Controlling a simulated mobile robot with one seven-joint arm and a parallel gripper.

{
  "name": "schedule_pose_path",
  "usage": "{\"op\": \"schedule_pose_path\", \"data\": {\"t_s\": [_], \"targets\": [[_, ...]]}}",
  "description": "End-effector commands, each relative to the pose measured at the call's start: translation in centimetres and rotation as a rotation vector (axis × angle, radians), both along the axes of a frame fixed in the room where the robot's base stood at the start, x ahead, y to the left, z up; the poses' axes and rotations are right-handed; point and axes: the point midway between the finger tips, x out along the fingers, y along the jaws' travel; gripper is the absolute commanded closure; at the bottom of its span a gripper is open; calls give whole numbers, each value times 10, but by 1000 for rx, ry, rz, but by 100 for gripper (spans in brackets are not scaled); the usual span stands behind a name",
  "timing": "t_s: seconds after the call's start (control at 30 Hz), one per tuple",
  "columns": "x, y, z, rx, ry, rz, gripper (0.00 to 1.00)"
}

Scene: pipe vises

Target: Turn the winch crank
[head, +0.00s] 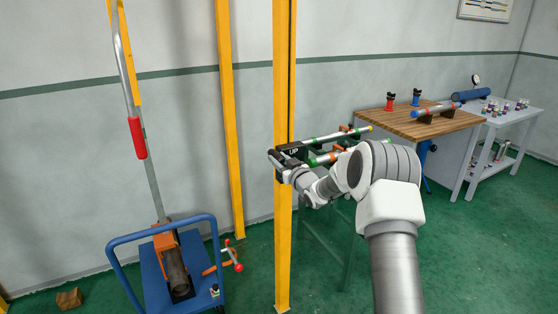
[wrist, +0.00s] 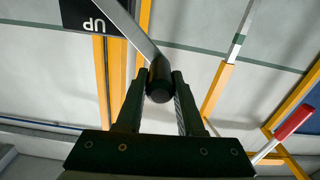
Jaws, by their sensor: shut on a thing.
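My gripper (wrist: 159,75) is shut on the black crank handle (wrist: 160,88), with one dark finger on each side of it in the wrist view. The grey metal crank arm (wrist: 138,36) runs from the handle up and left, past a black plate marked UP (wrist: 93,20). In the head view the UP plate (head: 293,152) is on the yellow post (head: 284,230), and my gripper (head: 280,166) is beside it at the post's left side. The crank and handle are small and partly hidden by my gripper there.
A blue cart (head: 150,276) holds an orange clamp (head: 165,240) at lower left. A lever with a red grip (head: 137,138) rises above it. A second yellow post (head: 231,130) stands behind. A wooden workbench (head: 400,122) and a grey table (head: 505,122) stand at right.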

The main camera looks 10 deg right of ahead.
Motion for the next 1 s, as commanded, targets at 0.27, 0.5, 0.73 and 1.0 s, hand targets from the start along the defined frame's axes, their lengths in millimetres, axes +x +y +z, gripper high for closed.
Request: {"op": "schedule_pose_path", "data": {"t_s": [0.27,0.5,0.73,1.0], "targets": [[-1,4,-7,-28,-5,3,100],[-3,8,-13,-52,-9,5,100],[-5,13,-26,-112,-24,6,100],[-8,26,-52,-266,-75,9,100]]}}
